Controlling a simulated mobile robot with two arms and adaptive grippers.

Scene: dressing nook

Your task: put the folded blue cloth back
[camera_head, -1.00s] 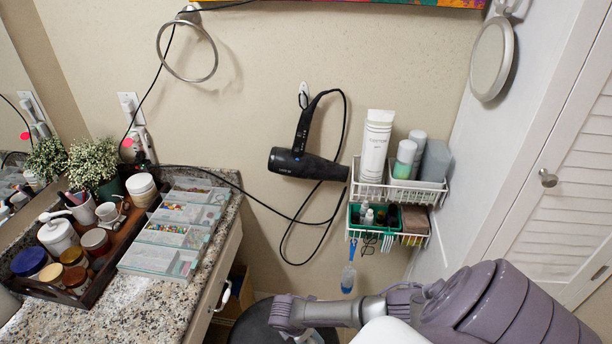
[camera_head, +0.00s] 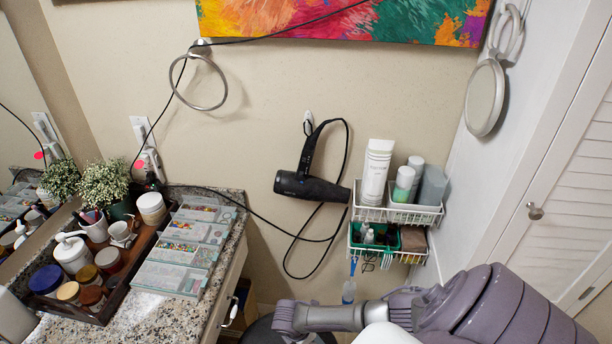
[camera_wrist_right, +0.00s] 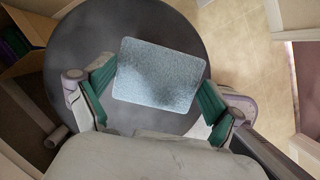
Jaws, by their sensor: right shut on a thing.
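The folded blue cloth (camera_wrist_right: 160,78) is a light blue, flat rectangle with rounded corners in the right wrist view. My right gripper (camera_wrist_right: 157,90) is shut on it, with a green-padded finger at its left and right edges. The cloth shows over a dark round seat (camera_wrist_right: 75,110); I cannot tell how far above it. In the head view my right arm comes in at the bottom right, but its gripper and the cloth are out of frame. My left gripper is in no view.
A wire rack (camera_head: 398,214) with two tiers of toiletries hangs on the wall, beside a hair dryer (camera_head: 312,186) and its loose cord. An empty towel ring (camera_head: 226,92) hangs further left. A granite counter (camera_head: 150,310) holds a tray and clear boxes. A louvered door stands at right.

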